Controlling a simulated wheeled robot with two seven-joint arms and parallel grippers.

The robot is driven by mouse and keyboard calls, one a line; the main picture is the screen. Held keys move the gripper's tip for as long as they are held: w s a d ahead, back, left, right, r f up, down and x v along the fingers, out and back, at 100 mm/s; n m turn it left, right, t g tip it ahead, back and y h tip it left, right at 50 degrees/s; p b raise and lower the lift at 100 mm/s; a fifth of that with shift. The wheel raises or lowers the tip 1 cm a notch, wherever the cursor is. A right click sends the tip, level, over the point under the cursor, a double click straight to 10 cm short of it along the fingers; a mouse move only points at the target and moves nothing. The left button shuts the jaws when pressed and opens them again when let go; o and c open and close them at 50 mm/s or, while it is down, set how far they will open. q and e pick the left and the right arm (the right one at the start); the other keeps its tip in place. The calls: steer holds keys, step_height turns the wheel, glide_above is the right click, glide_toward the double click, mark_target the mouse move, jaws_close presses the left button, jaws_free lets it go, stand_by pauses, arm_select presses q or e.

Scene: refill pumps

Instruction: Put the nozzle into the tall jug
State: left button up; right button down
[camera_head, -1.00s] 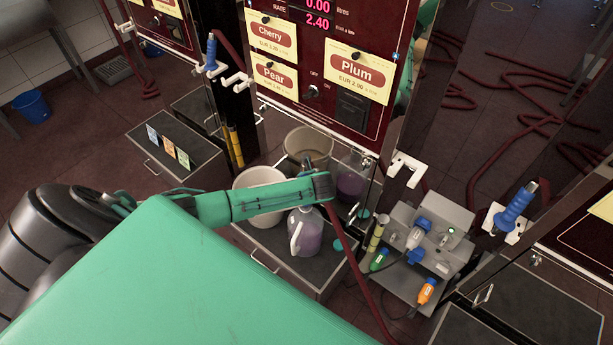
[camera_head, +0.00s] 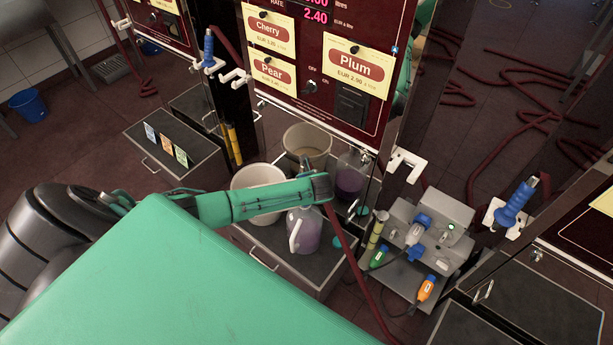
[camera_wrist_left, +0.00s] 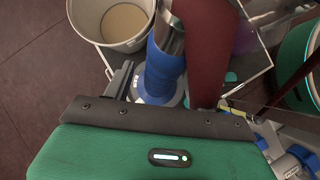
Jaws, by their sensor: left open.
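The nozzle has a blue grip and metal end; in the left wrist view it (camera_wrist_left: 165,68) stands between the fingers of my left gripper (camera_wrist_left: 176,92), which is open. A dark red hose (camera_wrist_left: 206,50) lies beside it. In the head view only a small blue-grey part of the nozzle (camera_head: 305,163) shows above my green wrist. A clear jug with purple liquid (camera_head: 351,178) stands at the back right of the cabinet top; another pale purple jug with a white handle (camera_head: 304,234) stands in front. I cannot tell which is the tall jug. The nozzle's lower end is hidden.
Two pale buckets (camera_head: 306,141) (camera_head: 258,177) stand on the cabinet top behind my wrist; one shows in the wrist view (camera_wrist_left: 122,42). The hose (camera_head: 352,262) hangs down at front right. A grey connector unit (camera_head: 437,222) stands at right. Another blue nozzle (camera_head: 515,202) hangs further right.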

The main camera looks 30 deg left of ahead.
arm_select(q)
steer(key=v, duration=1.4)
steer(key=shift+p, duration=0.3)
arm_select(e)
steer(key=shift+w+a+r, duration=0.15)
steer(key=shift+w+r, duration=0.5)
steer(key=shift+w, duration=0.3)
arm_select(q)
steer(key=shift+f, duration=0.1)
